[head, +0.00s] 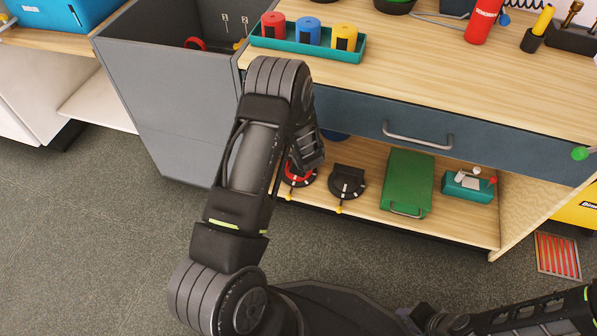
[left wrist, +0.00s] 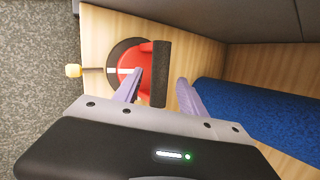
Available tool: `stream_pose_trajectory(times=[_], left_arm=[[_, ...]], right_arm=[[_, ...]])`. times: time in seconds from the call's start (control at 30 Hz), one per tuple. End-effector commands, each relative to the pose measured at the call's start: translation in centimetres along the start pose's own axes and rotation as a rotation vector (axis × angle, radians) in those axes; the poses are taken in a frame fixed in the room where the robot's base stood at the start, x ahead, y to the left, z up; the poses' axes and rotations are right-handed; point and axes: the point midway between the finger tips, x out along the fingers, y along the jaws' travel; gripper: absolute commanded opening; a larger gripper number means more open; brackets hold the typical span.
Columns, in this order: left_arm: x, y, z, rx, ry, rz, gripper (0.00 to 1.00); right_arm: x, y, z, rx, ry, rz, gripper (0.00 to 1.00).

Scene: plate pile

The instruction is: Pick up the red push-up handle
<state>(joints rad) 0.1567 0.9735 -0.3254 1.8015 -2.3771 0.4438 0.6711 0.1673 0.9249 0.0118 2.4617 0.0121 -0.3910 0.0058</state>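The red push-up handle (head: 299,181) is on the lower shelf under the drawer, partly hidden by my left arm in the head view. In the left wrist view its red base (left wrist: 128,66) with a dark round foot and its black grip bar (left wrist: 161,70) show clearly. My left gripper (left wrist: 160,78) is open, with one finger on each side of the black grip. I cannot tell whether either finger touches it. The left fingers are hidden in the head view. My right gripper (head: 414,317) is at the bottom edge, away from the shelf; its opening is unclear.
A black push-up handle (head: 346,182) stands right of the red one, then a green case (head: 406,183) and a teal box (head: 468,187). A blue roll (left wrist: 260,112) lies beside my left gripper. The drawer front (head: 370,122) and worktop overhang the shelf.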

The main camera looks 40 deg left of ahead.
Motion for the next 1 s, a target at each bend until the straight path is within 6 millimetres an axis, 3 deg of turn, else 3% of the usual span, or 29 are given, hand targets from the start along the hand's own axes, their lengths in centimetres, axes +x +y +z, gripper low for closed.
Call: stream_pose_trajectory(times=[0.57,1.0], left_arm=[[0.0,0.0,0.0,0.0,0.0,0.0,0.0],[0.0,0.04,0.02,0.002,0.0,0.0,0.0]], right_arm=[[0.01,0.0,0.02,0.0,0.0,0.0,0.36],[0.01,0.0,0.01,0.0,0.0,0.0,0.36]])
